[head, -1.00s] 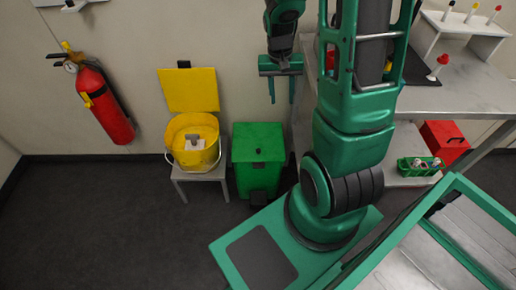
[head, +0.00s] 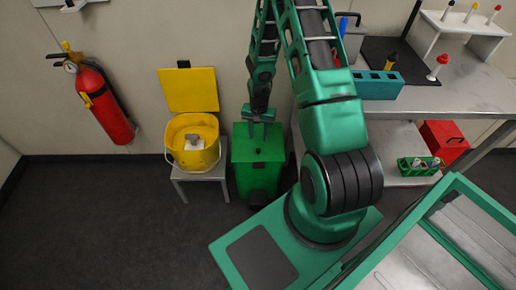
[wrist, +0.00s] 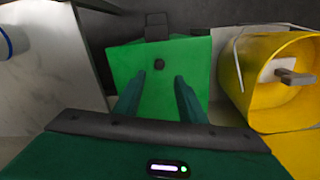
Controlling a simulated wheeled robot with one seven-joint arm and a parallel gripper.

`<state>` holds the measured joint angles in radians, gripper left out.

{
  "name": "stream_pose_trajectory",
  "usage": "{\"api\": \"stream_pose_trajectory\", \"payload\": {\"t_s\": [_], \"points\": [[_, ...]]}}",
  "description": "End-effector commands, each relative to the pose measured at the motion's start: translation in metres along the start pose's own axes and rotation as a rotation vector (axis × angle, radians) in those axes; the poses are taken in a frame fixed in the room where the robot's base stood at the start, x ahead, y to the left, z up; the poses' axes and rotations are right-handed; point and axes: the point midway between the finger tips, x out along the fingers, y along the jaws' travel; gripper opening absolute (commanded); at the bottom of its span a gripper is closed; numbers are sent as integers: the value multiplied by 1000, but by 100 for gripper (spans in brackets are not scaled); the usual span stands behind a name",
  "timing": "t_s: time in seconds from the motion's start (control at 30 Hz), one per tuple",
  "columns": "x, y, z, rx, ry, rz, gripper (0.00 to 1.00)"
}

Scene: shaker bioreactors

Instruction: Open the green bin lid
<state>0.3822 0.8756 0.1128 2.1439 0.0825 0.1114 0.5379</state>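The green bin (head: 258,175) stands on the floor beside a small table. Its green lid (head: 259,148) looks shut. My gripper (head: 258,127) is over the back part of the lid. I cannot tell whether the fingertips touch the lid.
A yellow bucket (head: 178,155) with its lid up stands on a small table (head: 205,184) left of the bin. A metal bench (head: 455,95) with a teal rack (head: 377,85) is at the right. A red fire extinguisher (head: 103,100) hangs on the wall. The floor at front left is clear.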

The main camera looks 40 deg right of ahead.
Motion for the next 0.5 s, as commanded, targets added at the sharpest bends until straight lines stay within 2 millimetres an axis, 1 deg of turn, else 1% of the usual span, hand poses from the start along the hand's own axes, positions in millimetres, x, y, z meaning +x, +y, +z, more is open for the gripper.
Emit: {"api": "stream_pose_trajectory", "payload": {"t_s": [0.3,0.5], "points": [[50,1,2,-1,-4,2,37],[78,1,1,-2,-3,2,37]]}}
